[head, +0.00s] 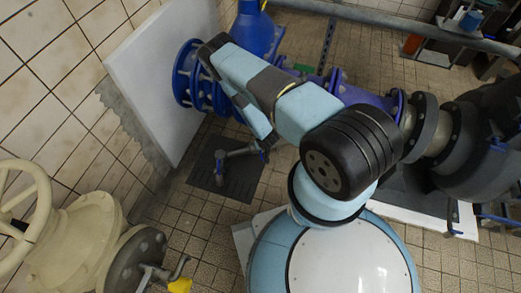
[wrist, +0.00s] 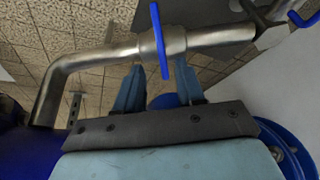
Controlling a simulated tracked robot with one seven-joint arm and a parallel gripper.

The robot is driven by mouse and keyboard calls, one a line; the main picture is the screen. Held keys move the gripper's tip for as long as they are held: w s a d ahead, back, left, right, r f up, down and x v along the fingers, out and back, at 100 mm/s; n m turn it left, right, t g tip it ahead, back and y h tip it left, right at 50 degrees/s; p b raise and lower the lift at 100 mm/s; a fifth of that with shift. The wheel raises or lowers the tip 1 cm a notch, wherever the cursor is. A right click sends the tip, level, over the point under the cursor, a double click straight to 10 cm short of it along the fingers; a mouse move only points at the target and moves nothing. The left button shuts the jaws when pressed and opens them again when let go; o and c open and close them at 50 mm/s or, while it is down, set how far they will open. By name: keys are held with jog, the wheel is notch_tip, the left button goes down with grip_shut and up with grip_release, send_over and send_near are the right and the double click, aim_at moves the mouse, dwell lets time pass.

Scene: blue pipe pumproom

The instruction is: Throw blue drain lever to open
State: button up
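The blue drain lever (wrist: 160,42) shows in the wrist view as a thin blue handle. It stands across a bare metal drain pipe (wrist: 95,62) that bends down at its left end. In the head view the drain pipe (head: 238,153) is low over a dark floor grate, and my arm hides part of this area.
A dark floor grate (head: 222,182) lies under the drain. Blue flanged piping (head: 190,75) stands beside a white wall panel (head: 165,70). A cream valve with a handwheel (head: 80,235) is at lower left. Tiled floor between them is clear.

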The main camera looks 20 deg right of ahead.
jog(key=x, duration=0.8)
jog(key=shift+f, duration=0.15)
grip_shut()
